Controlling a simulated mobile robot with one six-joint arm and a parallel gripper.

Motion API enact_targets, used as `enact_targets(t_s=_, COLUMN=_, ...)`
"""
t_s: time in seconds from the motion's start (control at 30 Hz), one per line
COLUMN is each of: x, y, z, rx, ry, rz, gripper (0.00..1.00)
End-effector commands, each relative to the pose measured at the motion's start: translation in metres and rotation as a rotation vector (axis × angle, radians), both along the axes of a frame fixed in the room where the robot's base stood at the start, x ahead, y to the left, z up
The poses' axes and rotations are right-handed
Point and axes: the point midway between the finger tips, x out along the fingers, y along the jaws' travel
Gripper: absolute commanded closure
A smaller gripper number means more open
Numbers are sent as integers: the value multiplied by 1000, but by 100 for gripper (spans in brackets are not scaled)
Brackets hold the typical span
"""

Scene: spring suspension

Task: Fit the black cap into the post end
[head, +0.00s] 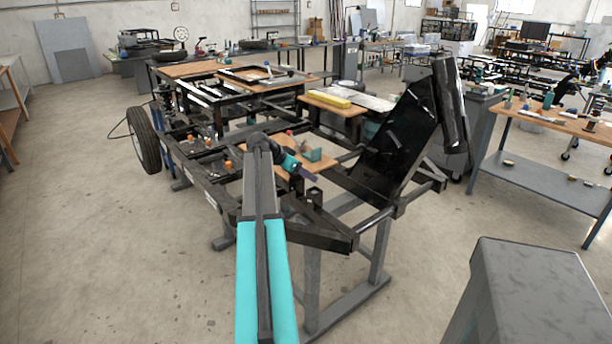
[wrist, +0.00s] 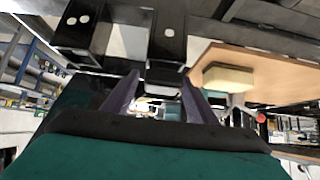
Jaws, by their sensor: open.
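My gripper (head: 308,176) shows in the head view by its teal body and purple finger, close above a short black post (head: 314,197) on the trailer frame. In the wrist view my gripper (wrist: 157,92) has its two purple fingers spread apart. A black post (wrist: 168,40) with a pale round hole comes down from the top of that view. A dark, rounded block (wrist: 165,75), which looks like the black cap, is at the post's end, between the fingers. No clear finger contact shows. I cannot tell how deep the cap sits. The cap is not distinct in the head view.
A second black post (wrist: 84,20) with pale holes stands left in the wrist view. A wooden board (wrist: 245,65) with a yellowish block (wrist: 229,77) lies to the right. The trailer frame (head: 335,240), a tilted black panel (head: 395,130) and a workbench (head: 550,120) surround the arm.

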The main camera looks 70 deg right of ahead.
Motion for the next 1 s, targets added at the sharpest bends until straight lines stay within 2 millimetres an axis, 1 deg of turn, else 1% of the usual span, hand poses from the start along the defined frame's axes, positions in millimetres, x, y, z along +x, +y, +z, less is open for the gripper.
enact_targets(t_s=0.17, x=10, y=15, z=15, rx=-1, ry=0, rz=2, gripper=47)
enact_targets(t_s=0.7, x=43, y=66, z=72, rx=-1, ry=-1, rz=1, gripper=47)
enact_targets(t_s=0.8, x=47, y=73, z=79, rx=0, ry=0, rz=1, gripper=47)
enact_targets(t_s=1.0, x=50, y=78, z=85, rx=0, ry=1, rz=1, gripper=47)
